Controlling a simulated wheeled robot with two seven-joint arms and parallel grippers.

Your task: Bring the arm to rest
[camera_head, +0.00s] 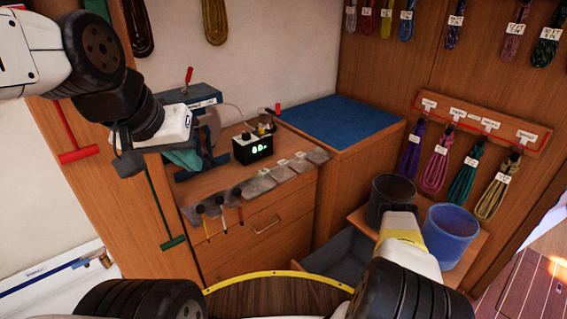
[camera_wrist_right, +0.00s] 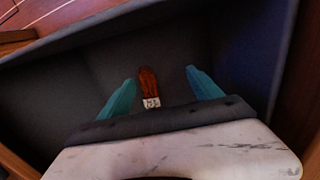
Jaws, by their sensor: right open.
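My left arm comes in from the upper left. Its white hand (camera_head: 175,125) is over the wooden counter, in front of the dark blue machine. A teal finger shape (camera_head: 185,157) shows below it, but the gap between its fingers cannot be made out. My right arm (camera_head: 405,245) reaches down at the lower right, and its gripper is hidden in the head view. In the right wrist view, my right gripper (camera_wrist_right: 159,90) has its two teal fingers wide apart, with nothing held. A brown coiled line (camera_wrist_right: 149,84) with a white label lies beyond and between the fingers, in a dark grey bin (camera_wrist_right: 60,85).
A black bucket (camera_head: 391,192) and a blue bucket (camera_head: 450,232) stand on a wooden shelf close to my right arm. A blue mat (camera_head: 338,120) on the cabinet is clear. Coiled lines (camera_head: 437,165) hang from a labelled rack on the right. A black box (camera_head: 252,147) stands on the counter.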

